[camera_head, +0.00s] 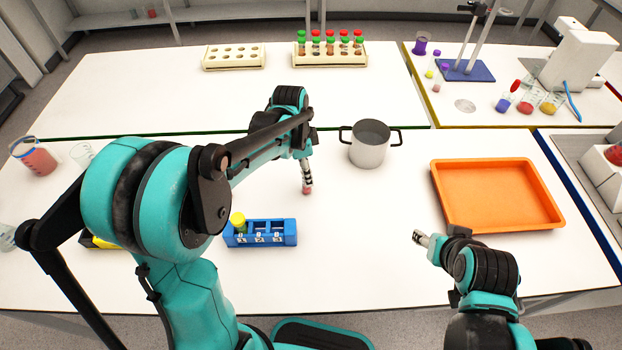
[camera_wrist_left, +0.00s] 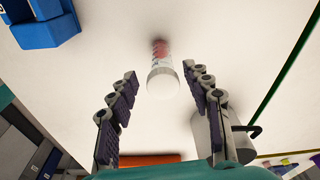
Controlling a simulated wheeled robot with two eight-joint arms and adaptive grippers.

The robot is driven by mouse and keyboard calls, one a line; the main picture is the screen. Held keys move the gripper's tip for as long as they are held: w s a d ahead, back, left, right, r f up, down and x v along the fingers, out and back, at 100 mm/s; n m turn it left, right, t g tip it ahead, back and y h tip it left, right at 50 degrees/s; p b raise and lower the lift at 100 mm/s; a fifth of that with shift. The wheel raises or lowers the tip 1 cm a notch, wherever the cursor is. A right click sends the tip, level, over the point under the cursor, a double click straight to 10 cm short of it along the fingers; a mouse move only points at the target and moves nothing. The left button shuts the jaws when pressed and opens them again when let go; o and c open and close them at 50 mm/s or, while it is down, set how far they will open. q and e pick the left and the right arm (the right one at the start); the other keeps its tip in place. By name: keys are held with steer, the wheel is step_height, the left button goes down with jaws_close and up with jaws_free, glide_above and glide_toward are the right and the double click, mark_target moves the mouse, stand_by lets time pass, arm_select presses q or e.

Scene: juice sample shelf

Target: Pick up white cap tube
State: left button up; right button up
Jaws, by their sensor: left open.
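The white cap tube (camera_wrist_left: 163,80) has a white cap toward the camera and red contents, and shows between the fingers of my open left gripper (camera_wrist_left: 160,72) in the left wrist view. Gaps show on both sides of the cap; neither finger touches it. In the head view the tube's reddish lower part (camera_head: 307,189) shows just below my left gripper (camera_head: 303,160), which hides the cap. The tube looks about upright over the white table, left of the pot. My right gripper (camera_head: 421,239) is over the table's front right, small, its opening unclear.
A grey pot (camera_head: 369,152) with two black handles stands right of the tube. A blue rack (camera_head: 260,240) with a yellow-capped tube is at front left. An orange tray (camera_head: 496,194) lies at right. Capped tubes fill a rear rack (camera_head: 330,61). The table's front middle is clear.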

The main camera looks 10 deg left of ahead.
arm_select(q)
steer(key=shift+w+d+f, duration=0.15)
steer(key=shift+w+f, duration=0.05)
steer(key=shift+f, duration=0.8)
step_height(320, 180, down, 5)
steer(key=shift+w+d+r+b, duration=0.15)
steer(key=shift+r+b, duration=0.05)
steer(key=shift+b, duration=0.95)
steer(key=shift+r, duration=0.1)
steer(key=shift+c, duration=0.7)
jaws_close()
